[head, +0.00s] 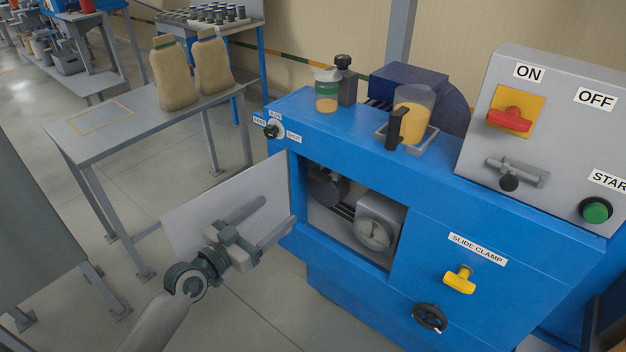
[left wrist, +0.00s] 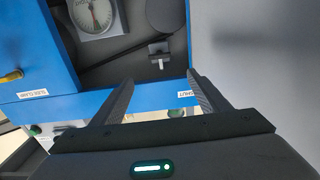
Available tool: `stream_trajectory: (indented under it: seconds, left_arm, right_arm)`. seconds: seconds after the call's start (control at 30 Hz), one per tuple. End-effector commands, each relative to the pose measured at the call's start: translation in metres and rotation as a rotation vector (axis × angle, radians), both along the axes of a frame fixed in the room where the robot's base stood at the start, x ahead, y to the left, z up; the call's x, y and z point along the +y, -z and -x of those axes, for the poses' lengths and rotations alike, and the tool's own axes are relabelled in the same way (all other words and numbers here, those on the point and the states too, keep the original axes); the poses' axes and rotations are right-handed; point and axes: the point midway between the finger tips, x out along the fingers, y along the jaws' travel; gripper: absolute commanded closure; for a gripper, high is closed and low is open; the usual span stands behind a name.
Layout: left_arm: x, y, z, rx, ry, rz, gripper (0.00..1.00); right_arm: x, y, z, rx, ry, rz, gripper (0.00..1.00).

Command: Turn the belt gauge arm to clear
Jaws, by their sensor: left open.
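The belt gauge (head: 375,232), a white dial in a pale grey housing, sits inside the open compartment of the blue machine; it also shows at the top left of the left wrist view (left wrist: 93,14). My left gripper (head: 278,212) is open and empty, outside the compartment in front of the open door. In the left wrist view its fingers (left wrist: 160,78) point toward the opening, apart from the fitting. My right gripper is out of view.
The open grey door (head: 215,205) stands behind my left gripper and at the right of the wrist view (left wrist: 260,55). The slide clamp's yellow knob (head: 459,279) and a black handwheel (head: 430,318) are to the right. A table (head: 120,140) with two sacks stands left.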

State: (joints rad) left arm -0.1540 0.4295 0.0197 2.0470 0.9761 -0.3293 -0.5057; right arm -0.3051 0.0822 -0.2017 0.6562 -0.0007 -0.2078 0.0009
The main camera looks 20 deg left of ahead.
Motion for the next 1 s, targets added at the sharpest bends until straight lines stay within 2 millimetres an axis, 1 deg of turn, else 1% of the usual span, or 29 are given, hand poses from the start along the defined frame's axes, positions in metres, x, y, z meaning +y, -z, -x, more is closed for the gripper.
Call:
stream_trajectory:
  seconds: [0.1, 0.2, 0.27, 0.37, 0.7, 0.9, 1.0]
  left_arm:
    - [-0.005, -0.003, -0.014, -0.001, 0.000, 0.003, 0.31]
    - [-0.010, -0.004, -0.028, -0.001, 0.000, 0.004, 0.31]
    - [-0.014, -0.004, -0.038, -0.001, 0.000, 0.004, 0.31]
    - [-0.020, -0.004, -0.055, -0.001, 0.000, 0.004, 0.31]
    - [-0.041, -0.003, -0.113, -0.001, 0.000, 0.004, 0.31]
    - [-0.051, -0.002, -0.139, 0.000, 0.000, 0.002, 0.31]
    - [-0.053, -0.002, -0.147, -0.001, 0.001, 0.001, 0.31]
  right_arm:
    - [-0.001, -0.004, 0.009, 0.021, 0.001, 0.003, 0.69]
    - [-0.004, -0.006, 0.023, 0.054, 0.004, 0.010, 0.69]
    - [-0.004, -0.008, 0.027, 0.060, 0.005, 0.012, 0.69]
    - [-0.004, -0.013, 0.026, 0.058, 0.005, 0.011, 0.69]
    - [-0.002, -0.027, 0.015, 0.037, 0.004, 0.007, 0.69]
    - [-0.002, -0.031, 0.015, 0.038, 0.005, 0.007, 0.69]
    - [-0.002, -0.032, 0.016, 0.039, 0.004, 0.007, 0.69]
